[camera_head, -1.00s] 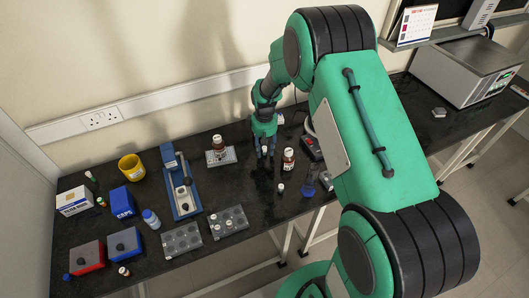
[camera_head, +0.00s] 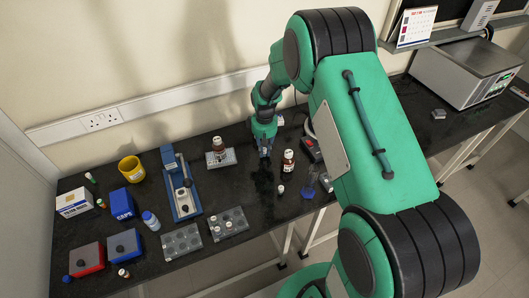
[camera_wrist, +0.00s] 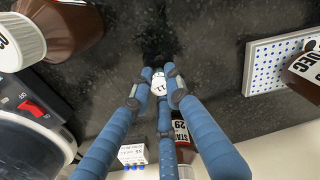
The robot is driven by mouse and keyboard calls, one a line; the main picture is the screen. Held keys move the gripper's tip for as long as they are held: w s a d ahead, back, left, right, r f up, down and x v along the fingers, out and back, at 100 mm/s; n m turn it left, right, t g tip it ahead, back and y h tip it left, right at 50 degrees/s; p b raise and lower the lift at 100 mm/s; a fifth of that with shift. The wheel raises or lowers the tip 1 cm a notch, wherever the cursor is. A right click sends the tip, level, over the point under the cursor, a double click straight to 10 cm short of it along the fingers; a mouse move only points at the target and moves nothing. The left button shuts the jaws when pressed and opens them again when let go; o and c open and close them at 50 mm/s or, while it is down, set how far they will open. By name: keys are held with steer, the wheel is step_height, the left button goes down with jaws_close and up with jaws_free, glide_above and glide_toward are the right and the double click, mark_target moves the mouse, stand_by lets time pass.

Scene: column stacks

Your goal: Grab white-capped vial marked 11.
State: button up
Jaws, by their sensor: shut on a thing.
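The vial marked 11 (camera_wrist: 158,88) shows its white cap in the wrist view, between the blue fingers of my gripper (camera_wrist: 157,92). The fingers touch the cap from its sides, so my gripper is shut on this vial. The cap hides most of its body. In the head view my gripper (camera_head: 265,153) points down at the black bench, left of a brown bottle (camera_head: 288,161). The vial itself cannot be made out there.
A small white-capped vial (camera_head: 281,189) and a blue-tinted glass vessel (camera_head: 308,191) stand nearby. Left of my gripper, a brown bottle (camera_head: 219,145) stands on a plate. Racks (camera_head: 181,243) and a blue device (camera_head: 180,187) lie further left. Bench between them is partly clear.

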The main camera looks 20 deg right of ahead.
mark_target(265, 150)
steer(key=shift+r, duration=0.1)
steer(key=shift+r, duration=0.55)
steer(key=shift+s+r+p, duration=0.2)
steer(key=shift+r+p, duration=0.15)
steer(key=shift+r, duration=0.25)
steer(key=shift+s+r+p, duration=0.2)
steer(key=shift+r+p, duration=0.15)
steer(key=shift+r, duration=0.25)
steer(key=s, duration=0.5)
steer(key=s+a+r+p, duration=0.1)
steer(key=s, duration=0.4)
steer(key=s+a+p, duration=0.1)
steer(key=s, duration=0.4)
steer(key=shift+a+r, duration=0.15)
steer(key=shift+a, duration=0.05)
